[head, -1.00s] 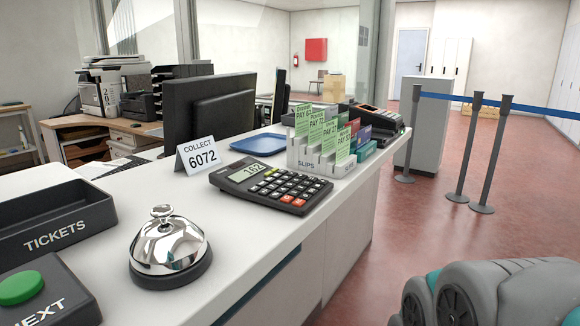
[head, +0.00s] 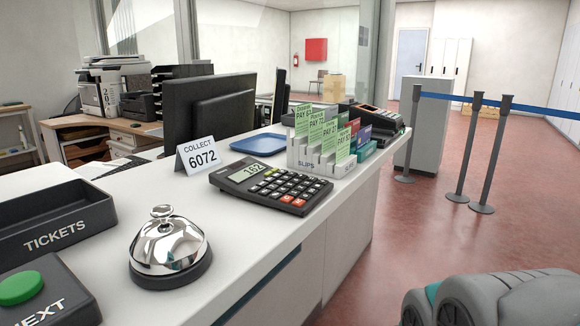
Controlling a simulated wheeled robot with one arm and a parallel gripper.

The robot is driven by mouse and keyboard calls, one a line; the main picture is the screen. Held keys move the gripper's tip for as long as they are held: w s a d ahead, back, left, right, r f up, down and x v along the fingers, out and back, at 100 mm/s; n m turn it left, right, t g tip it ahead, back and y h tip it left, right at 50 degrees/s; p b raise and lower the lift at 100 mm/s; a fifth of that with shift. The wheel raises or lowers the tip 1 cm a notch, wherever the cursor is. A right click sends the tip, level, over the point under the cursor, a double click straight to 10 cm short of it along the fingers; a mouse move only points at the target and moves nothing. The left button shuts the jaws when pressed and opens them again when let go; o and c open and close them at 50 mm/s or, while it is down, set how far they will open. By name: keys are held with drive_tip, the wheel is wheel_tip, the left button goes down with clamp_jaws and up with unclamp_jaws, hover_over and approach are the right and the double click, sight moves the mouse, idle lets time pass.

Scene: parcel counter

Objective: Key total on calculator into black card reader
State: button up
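The black calculator (head: 270,187) lies on the white counter in the head view, and its display (head: 245,173) appears to read 162. A black card reader (head: 376,117) sits at the far end of the counter, behind the slip holder; its keys are too small to read and it is partly hidden. At the bottom right are grey rounded parts of my arm. My gripper's fingers cannot be seen.
The slip holder (head: 312,165) with several green PAY slips stands between calculator and card reader. A COLLECT 6072 sign (head: 200,155), blue tray (head: 258,143), silver bell (head: 168,248), TICKETS tray (head: 55,235) and NEXT button box (head: 45,295) share the counter. Open red floor lies right, before belt posts (head: 490,155).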

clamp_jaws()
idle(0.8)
